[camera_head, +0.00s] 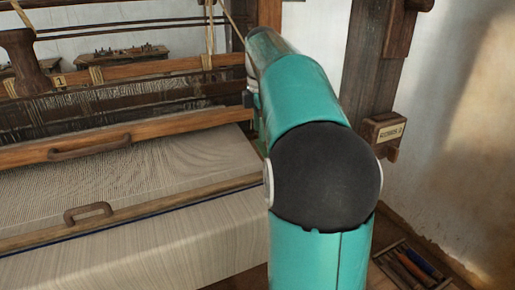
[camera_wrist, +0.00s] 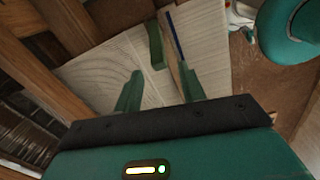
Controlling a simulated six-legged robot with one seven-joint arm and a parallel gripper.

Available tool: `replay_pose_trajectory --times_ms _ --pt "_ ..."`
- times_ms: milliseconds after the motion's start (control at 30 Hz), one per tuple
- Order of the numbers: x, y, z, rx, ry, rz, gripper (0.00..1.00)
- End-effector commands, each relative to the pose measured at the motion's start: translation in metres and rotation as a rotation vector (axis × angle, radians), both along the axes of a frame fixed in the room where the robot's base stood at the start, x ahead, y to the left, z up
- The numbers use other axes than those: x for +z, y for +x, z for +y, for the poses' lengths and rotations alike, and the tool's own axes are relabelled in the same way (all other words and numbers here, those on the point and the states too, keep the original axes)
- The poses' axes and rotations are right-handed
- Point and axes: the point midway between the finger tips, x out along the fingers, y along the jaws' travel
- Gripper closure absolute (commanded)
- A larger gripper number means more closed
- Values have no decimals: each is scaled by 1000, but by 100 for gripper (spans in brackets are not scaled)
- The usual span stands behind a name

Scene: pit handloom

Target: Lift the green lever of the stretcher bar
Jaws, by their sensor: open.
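In the wrist view a dark green lever (camera_wrist: 155,46) lies on pale cloth, beside the wooden stretcher bar (camera_wrist: 177,55). My gripper (camera_wrist: 162,72) is open and empty, with one green finger on each side of the picture's middle. The lever appears just beyond the gap between the fingertips, apart from them. My arm covers the bar's right end there, and I cannot make out the lever or my gripper.
The woven cloth (camera_head: 190,243) fills the lower left. A wooden beam with a handle (camera_head: 90,148) runs behind it. A tray of tools (camera_head: 412,265) lies at the lower right.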

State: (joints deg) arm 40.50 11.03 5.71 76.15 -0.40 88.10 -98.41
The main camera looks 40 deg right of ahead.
Motion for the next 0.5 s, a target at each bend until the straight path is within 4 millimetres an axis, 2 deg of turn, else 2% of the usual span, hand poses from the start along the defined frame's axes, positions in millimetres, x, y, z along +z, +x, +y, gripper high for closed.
replay_pose_trajectory --times_ms 100,300,500 --pt "-26 2 0 0 3 4 60" --pt "-58 7 0 0 2 2 60" --pt "-72 10 -1 0 0 1 60"
